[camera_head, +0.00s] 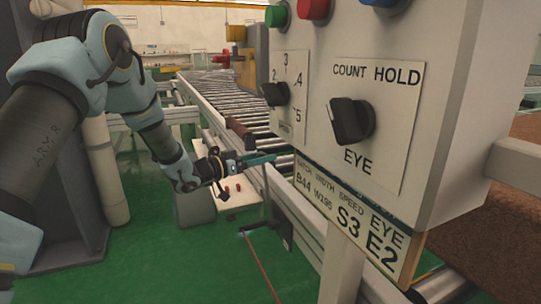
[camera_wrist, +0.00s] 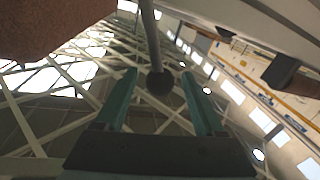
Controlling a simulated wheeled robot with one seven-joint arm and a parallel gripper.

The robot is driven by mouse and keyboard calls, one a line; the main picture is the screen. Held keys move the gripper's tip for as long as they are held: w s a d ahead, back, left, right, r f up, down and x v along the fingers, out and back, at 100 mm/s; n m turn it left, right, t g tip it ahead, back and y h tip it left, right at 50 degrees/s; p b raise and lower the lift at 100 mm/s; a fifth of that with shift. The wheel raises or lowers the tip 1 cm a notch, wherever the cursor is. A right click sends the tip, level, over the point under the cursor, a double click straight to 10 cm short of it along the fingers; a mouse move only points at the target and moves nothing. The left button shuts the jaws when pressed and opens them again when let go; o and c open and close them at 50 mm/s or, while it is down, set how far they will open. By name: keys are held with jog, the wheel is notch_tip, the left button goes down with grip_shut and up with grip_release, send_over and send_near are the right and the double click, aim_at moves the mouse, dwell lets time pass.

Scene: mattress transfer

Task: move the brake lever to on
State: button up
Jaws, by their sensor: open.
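In the wrist view a grey rod with a dark round knob, apparently the brake lever (camera_wrist: 160,82), comes down from the top edge. Its knob end lies between the two teal fingers of my gripper (camera_wrist: 158,74), with a gap visible on both sides. The fingers are open, and I see no contact. In the head view my gripper (camera_head: 268,159) is beside the conveyor, left of and below the control box.
The control box (camera_head: 440,90) with black knobs and coloured buttons stands close on the right. The roller conveyor (camera_head: 225,95) runs away behind my gripper. A brown block (camera_head: 240,130) sits on its near rail. Green floor (camera_head: 150,250) is open at lower left.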

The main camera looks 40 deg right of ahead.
jog(key=shift+s+d, duration=0.15)
jog(key=shift+d, duration=0.7)
jog(key=shift+s+d, duration=0.15)
jog(key=shift+d, duration=0.65)
grip_shut()
